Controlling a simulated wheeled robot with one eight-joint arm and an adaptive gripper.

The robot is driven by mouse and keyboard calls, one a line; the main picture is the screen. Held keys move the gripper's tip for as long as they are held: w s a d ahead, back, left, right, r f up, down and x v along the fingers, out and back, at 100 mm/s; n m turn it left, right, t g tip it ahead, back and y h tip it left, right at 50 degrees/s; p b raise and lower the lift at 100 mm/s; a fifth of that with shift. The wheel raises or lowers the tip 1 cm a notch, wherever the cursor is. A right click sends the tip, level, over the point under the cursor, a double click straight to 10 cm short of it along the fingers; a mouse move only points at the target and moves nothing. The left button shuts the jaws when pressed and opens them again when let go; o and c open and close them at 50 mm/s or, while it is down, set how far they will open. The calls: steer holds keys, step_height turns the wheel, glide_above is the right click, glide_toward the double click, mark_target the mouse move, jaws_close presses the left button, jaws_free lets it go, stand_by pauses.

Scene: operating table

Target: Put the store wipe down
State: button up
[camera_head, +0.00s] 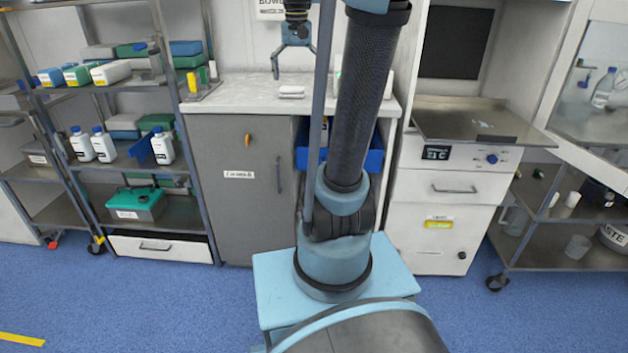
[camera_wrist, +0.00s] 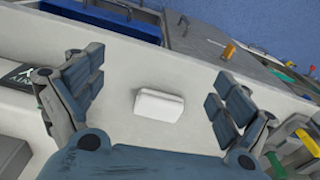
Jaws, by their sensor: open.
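The wipe is a small white folded block (camera_head: 291,91) lying on the pale counter (camera_head: 240,92). In the wrist view the wipe (camera_wrist: 159,106) lies between and beyond my fingers, apart from them. My gripper (camera_head: 293,62) is above the counter over the wipe in the head view, fingers pointing down. In the wrist view my gripper (camera_wrist: 158,95) has its two fingers spread wide, with nothing between them.
A grey cabinet (camera_head: 232,190) stands under the counter, with a blue bin (camera_head: 375,160) beside it. A shelf rack with white bottles (camera_head: 103,145) stands at left. A metal tray table (camera_head: 470,122) is at right. The counter around the wipe looks clear.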

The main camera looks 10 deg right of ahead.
steer(key=s+f+n+t, duration=0.1)
steer(key=s+f+n, duration=0.1)
steer(key=s+f, duration=2.1)
steer(key=shift+s+a+f+n+t, duration=0.15)
steer(key=shift+s+f+n+t, duration=0.2)
steer(key=shift+f, duration=0.25)
steer(key=shift+c, duration=0.5)
